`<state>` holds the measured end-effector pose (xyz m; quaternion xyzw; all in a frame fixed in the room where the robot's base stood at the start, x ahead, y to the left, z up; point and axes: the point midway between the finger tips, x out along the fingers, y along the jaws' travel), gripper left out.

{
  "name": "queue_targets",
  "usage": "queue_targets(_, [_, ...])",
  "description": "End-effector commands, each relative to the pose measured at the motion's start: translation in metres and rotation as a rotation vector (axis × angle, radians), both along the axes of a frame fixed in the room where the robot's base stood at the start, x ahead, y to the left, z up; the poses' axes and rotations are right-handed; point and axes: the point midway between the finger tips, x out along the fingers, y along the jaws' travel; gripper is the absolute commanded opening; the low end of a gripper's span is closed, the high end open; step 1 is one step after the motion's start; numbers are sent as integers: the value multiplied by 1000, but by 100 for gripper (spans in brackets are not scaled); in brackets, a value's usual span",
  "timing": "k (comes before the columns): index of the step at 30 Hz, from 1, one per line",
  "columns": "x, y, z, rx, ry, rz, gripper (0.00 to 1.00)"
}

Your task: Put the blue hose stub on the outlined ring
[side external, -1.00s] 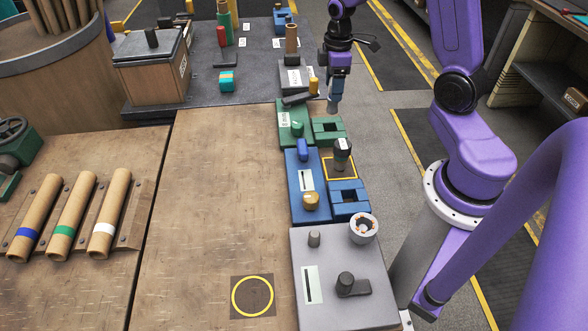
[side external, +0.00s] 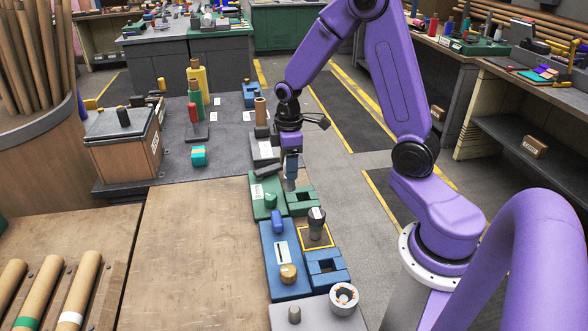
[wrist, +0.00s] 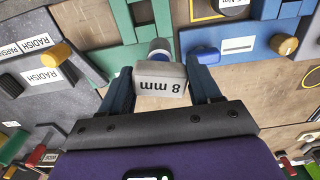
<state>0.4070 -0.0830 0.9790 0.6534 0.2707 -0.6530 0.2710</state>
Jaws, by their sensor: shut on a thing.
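The blue hose stub (side external: 277,221) appears to be the short blue cylinder on the blue station box. It also shows in the wrist view (wrist: 207,56), behind my right-hand finger and outside the jaws. My gripper (side external: 291,178) hangs above the green fixtures, farther back than the stub. In the wrist view my gripper (wrist: 160,88) is shut on a grey block (wrist: 161,84) marked "8 mm". A blue and pale round part (wrist: 159,48) shows just beyond the block; I cannot tell whether it belongs to it.
The blue station box (side external: 266,245), green box (side external: 256,184) and white cup (side external: 344,296) line the bench edge. The wooden bench top (side external: 195,250) to the left is clear. A turquoise block (side external: 199,155) lies behind.

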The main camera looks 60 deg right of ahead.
Motion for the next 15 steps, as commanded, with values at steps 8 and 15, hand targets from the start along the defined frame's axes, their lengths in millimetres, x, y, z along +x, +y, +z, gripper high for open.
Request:
queue_targets(8, [11,114,-3,0,-1,13,0])
queue_targets(15, [-5,210,-6,1,-2,13,0])
